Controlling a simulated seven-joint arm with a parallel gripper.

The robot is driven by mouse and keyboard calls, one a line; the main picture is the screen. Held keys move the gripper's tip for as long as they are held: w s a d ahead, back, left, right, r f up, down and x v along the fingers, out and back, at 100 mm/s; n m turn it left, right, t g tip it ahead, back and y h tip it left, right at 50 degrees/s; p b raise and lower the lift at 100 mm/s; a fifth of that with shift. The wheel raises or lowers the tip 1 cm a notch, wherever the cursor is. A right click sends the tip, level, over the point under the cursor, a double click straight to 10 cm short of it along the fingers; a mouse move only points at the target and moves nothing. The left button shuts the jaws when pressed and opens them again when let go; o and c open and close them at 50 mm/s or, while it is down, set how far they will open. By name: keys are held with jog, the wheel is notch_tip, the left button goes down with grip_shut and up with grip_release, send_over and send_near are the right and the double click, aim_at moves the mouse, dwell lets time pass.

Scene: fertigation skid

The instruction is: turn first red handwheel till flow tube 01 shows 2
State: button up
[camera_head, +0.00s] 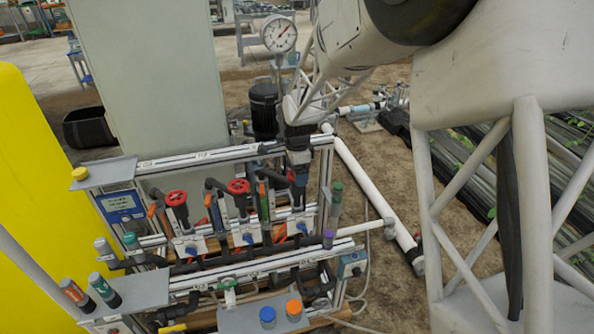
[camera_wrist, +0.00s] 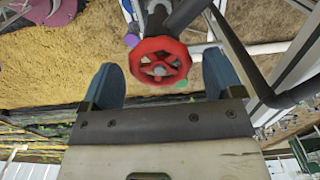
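In the head view, two red handwheels show on the skid, a left one (camera_head: 176,198) and a middle one (camera_head: 238,187). My gripper (camera_head: 298,178) is at the right end of this row, pointing down. In the wrist view, a red spoked handwheel (camera_wrist: 160,60) lies between the two blue fingertips of my gripper (camera_wrist: 161,72). The fingers are open, with a gap on each side of the wheel. In the head view my gripper hides this wheel. Upright flow tubes (camera_head: 263,203) stand beside the handwheels; their numbers and readings are too small to read.
A round pressure gauge (camera_head: 279,34) stands behind the skid. Aluminium rails (camera_head: 215,153) frame the row. A green-capped post (camera_head: 337,187) and a purple-capped one (camera_head: 328,238) stand close right of my gripper. A blue-labelled panel (camera_head: 122,205) is at the left.

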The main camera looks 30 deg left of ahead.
jog(key=c, duration=0.8)
jog(key=shift+o, duration=0.2)
jog(key=shift+n, duration=0.3)
jog(key=n, duration=0.5)
jog(key=shift+n, duration=0.3)
jog(key=n, duration=0.6)
jog(key=shift+n, duration=0.4)
jog(key=o, duration=0.9)
